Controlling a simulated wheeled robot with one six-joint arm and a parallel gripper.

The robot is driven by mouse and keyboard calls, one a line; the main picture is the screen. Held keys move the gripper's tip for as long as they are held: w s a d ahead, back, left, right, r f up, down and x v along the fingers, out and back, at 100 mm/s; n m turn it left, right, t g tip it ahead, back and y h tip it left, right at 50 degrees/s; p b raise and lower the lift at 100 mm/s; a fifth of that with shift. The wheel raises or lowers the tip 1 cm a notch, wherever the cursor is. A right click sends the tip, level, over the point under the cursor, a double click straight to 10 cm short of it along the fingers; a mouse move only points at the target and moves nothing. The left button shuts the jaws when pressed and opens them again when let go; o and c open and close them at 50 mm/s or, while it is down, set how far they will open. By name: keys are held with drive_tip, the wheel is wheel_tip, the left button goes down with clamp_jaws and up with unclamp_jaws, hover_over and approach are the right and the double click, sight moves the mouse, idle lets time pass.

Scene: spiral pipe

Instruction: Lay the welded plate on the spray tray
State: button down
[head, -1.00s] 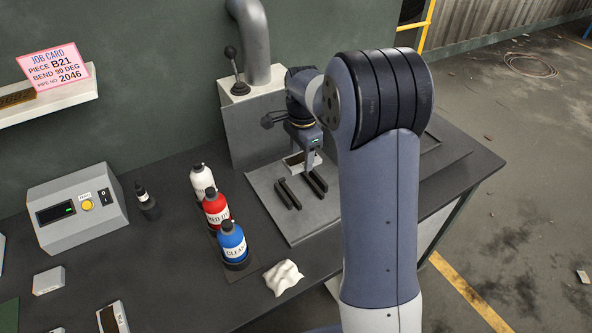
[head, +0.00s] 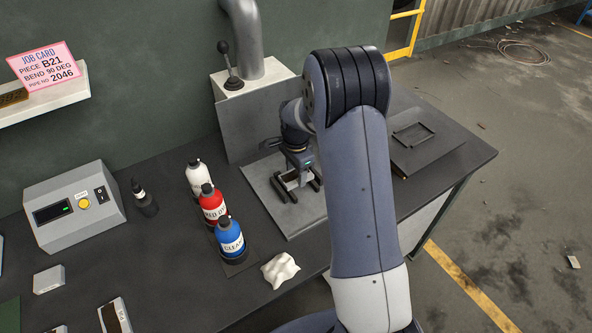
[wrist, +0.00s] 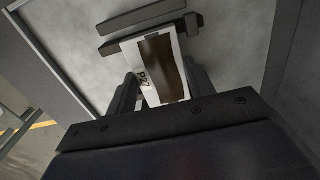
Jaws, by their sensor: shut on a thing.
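In the wrist view the plate's far end overlaps the bars (wrist: 140,17). I cannot tell whether the plate touches them. In the head view the plate is mostly hidden by my gripper.
White, red (head: 213,205) and blue (head: 230,240) bottles stand left of the tray, with a crumpled white cloth (head: 280,270) in front. A grey upright panel (head: 245,125) stands behind the tray. A dark plate with a frame (head: 413,136) lies to the right.

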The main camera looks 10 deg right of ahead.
sight(296, 175)
drive_tip(key=shift+f, duration=0.15)
drive_tip(key=c, duration=0.6)
unclamp_jaws()
wheel_tip(296, 175, up, 12)
drive_tip(key=shift+r+b, duration=0.2)
drive_tip(key=shift+b, duration=0.5)
